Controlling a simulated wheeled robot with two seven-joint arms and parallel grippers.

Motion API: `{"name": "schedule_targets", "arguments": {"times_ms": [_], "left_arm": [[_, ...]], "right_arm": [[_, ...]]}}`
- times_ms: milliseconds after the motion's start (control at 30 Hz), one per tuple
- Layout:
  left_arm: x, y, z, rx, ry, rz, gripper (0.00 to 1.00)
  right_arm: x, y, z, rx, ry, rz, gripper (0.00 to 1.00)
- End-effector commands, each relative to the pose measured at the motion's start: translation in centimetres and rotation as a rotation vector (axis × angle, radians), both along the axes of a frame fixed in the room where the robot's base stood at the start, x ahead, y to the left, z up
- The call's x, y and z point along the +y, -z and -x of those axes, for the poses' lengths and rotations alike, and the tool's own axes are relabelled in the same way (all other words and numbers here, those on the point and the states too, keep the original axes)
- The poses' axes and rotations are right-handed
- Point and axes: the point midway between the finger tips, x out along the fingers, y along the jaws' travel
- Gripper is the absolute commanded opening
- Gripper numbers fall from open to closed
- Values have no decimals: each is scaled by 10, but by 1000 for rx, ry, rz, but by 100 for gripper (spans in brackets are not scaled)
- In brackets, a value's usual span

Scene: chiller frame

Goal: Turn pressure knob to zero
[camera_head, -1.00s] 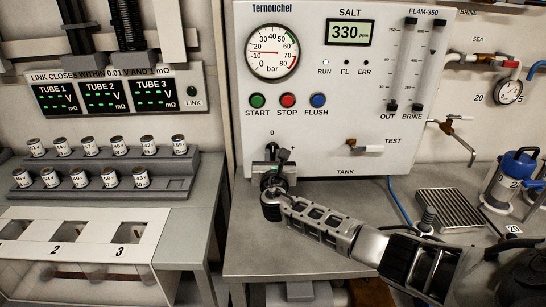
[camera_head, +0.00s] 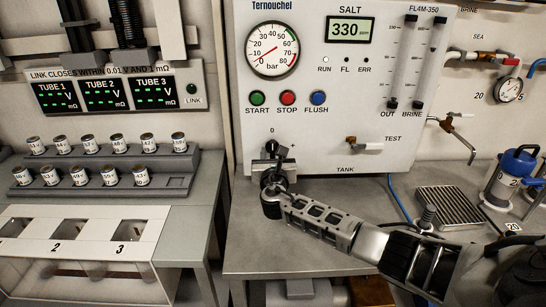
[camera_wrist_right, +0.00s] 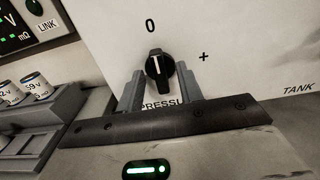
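The black pressure knob (camera_wrist_right: 157,66) sits on the white panel in the right wrist view, its white line pointing nearly straight up, close to the 0 mark. The + mark is to its right. My left gripper is out of view.
The SALT display (camera_head: 350,30) reads 330. Start, stop and flush buttons (camera_head: 288,98) are above the knob. A test valve (camera_head: 365,144) sticks out at the right. The grey bench (camera_head: 330,255) lies under my right arm; a vial rack (camera_head: 100,185) stands left.

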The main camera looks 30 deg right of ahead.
Motion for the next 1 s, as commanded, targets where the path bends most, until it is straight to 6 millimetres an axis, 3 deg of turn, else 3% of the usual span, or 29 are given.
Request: {"name": "schedule_targets", "arguments": {"times_ms": [267, 733, 1000], "left_arm": [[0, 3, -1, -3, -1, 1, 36], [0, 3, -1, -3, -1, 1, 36], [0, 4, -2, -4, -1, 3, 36]], "right_arm": [[14, 2, 22, 0, -4, -1, 36], [70, 2, 114, 2, -2, -1, 36], [83, 0, 135, 1, 0, 1, 36]]}}
